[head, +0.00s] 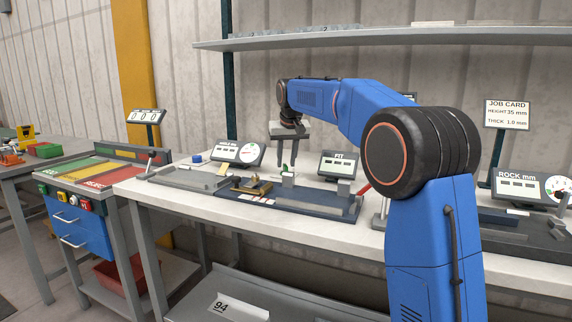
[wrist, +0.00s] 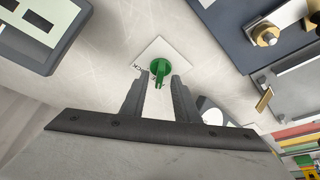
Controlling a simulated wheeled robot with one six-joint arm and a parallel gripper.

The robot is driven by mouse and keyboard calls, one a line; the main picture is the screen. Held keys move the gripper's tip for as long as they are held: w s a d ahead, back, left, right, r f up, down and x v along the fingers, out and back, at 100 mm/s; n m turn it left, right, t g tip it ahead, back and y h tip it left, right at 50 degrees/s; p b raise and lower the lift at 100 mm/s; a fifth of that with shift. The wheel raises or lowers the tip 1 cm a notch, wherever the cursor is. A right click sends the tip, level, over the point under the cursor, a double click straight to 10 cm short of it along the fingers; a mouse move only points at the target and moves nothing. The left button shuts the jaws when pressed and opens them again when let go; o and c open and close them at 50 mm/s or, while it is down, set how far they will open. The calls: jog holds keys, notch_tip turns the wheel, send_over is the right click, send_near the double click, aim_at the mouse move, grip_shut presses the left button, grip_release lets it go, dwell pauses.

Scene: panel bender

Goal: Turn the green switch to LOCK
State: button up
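The green switch (wrist: 160,69) is a round knob with a raised grip bar, on a white square plate (wrist: 163,50) on the pale bench top. Dark lettering shows at the plate's left corner, partly hidden and too small to read surely. My gripper (wrist: 161,77) is open and points down at the switch, with one finger on each side of the knob in the wrist view. I see no clear contact. In the head view my gripper (head: 288,157) is above the bench, with a bit of the green switch (head: 285,168) just below it.
A dark tray (head: 310,200) with a brass fixture (head: 250,186) lies in front of the gripper. A FIT display (head: 339,164) stands to the right and a dial gauge display (head: 238,153) to the left. A shelf (head: 380,38) runs above.

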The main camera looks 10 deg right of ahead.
jog(key=shift+x, duration=0.9)
grip_shut()
